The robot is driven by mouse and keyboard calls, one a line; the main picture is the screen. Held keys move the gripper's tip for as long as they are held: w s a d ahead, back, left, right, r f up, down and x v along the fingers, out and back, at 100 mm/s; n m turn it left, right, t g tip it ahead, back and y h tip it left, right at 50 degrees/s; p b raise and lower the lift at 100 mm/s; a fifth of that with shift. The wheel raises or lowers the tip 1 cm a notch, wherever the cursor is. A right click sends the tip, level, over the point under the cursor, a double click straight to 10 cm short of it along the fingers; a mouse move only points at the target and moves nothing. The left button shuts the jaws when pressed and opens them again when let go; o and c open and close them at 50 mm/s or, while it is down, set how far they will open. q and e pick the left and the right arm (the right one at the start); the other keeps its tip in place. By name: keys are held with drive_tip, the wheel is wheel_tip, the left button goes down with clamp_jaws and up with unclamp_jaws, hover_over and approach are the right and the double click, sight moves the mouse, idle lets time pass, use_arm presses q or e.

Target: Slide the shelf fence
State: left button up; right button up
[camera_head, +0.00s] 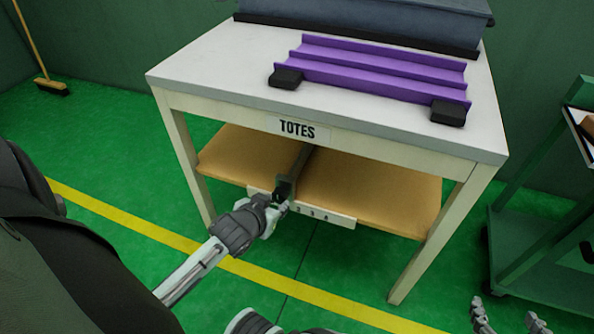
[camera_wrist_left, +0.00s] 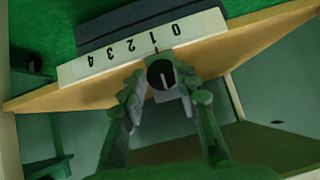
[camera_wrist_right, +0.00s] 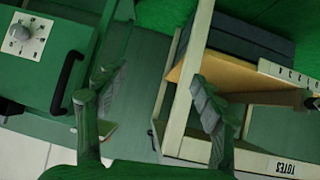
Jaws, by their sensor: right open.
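The shelf fence (camera_head: 298,168) is a thin grey upright divider across the tan lower shelf (camera_head: 375,190) of the TOTES table. Its dark round knob (camera_wrist_left: 160,73), with a white line, is at the front edge. A white scale strip (camera_head: 338,218) runs along that edge; the left wrist view shows its digits 0 to 4 upside down and a red mark near 0 and 1. My left gripper (camera_head: 279,201) has its fingers on both sides of the knob, apparently touching it, and hides part of it. My right gripper (camera_head: 509,319) is open and empty, away from the fence.
Purple rails (camera_head: 385,70) with black end blocks and a blue-grey box (camera_head: 370,18) are on the white tabletop (camera_head: 220,65). A green cart (camera_head: 530,235) stands at right. A broom (camera_head: 48,85) leans at far left. The green floor before the table is clear.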

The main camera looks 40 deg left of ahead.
sight(299, 159)
use_arm(q)
drive_tip(key=w+r+t, duration=0.1)
drive_tip(key=w+a+r+t+b, duration=0.1)
drive_tip(key=w+r, duration=0.1)
drive_tip(key=w+r+t, duration=0.1)
drive_tip(key=w+r, duration=0.1)
drive_tip(key=shift+a+n+b, duration=0.25)
drive_tip(key=shift+n+b, duration=0.1)
drive_tip(key=shift+n, duration=0.05)
drive_tip(key=b+x, duration=0.2)
drive_tip(key=x, duration=0.9)
drive_tip(key=shift+s+f, duration=0.1)
drive_tip(key=shift+w+f, duration=0.1)
drive_tip(key=shift+w, duration=0.1)
use_arm(e)
drive_tip(key=a+r+t+y, duration=0.2)
drive_tip(key=a+r+t, duration=0.2)
drive_tip(key=r, duration=0.5)
drive_tip(key=a+r+t+y, duration=0.3)
drive_tip(key=a+r+t, duration=0.1)
drive_tip(key=r, duration=0.6)
drive_tip(key=shift+w+a+n, duration=0.25)
drive_tip(key=shift+w+n, duration=0.05)
use_arm(q)
drive_tip(key=shift+c, duration=0.5)
clamp_jaws()
